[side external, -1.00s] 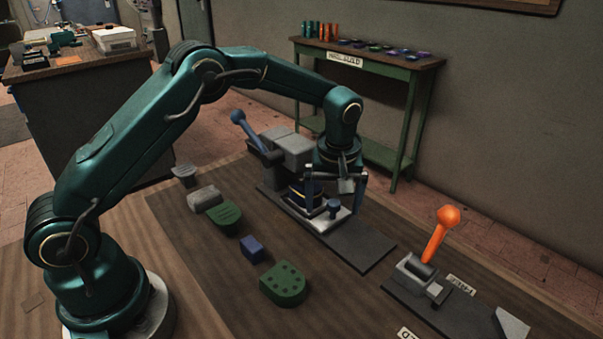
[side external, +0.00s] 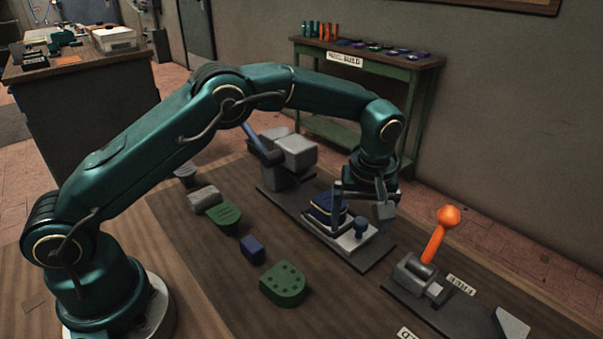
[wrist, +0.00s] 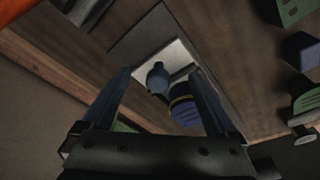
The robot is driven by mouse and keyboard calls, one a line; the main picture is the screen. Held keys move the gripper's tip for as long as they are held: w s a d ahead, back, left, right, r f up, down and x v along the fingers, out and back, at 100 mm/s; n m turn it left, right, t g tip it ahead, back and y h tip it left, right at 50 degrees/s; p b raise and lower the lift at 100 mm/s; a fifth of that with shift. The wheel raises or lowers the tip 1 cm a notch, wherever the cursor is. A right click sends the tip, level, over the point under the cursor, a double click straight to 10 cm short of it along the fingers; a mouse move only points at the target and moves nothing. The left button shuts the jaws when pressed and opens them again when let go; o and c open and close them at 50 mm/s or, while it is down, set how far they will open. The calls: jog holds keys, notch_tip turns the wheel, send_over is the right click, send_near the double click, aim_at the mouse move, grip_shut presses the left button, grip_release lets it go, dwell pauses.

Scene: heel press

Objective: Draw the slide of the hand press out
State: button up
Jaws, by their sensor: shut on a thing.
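The hand press (side external: 290,160) has a grey body, a blue lever (side external: 252,138) and a long dark base plate (side external: 378,256). Its pale slide (side external: 350,240) lies on the base plate, well clear of the body towards the front right. A small blue knob (side external: 361,228) stands on the slide; it also shows in the wrist view (wrist: 158,78). A dark blue piece with a yellow band (side external: 326,208) sits on the slide behind the knob. My gripper (side external: 361,222) is down at the slide, one finger to each side, shut on it; the exact contact is hard to see.
A second press with an orange lever (side external: 436,235) stands to the right. Green pieces (side external: 284,285), a small blue block (side external: 252,249) and a grey piece (side external: 204,198) lie in a row left of the press. A green side table (side external: 368,66) stands behind.

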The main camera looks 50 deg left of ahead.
jog(key=shift+w+d+f, duration=0.1)
jog(key=shift+d+f, duration=0.2)
jog(key=shift+d, duration=0.55)
jog(key=shift+d+f, duration=0.25)
jog(key=shift+d, duration=0.55)
jog(key=o, duration=0.8)
jog(key=shift+a, duration=0.1)
jog(key=shift+c, duration=0.2)
jog(key=shift+r, duration=1.9)
jog(key=shift+r, duration=1)
jog(key=shift+r, duration=0.1)
jog(key=shift+r, duration=1.4)
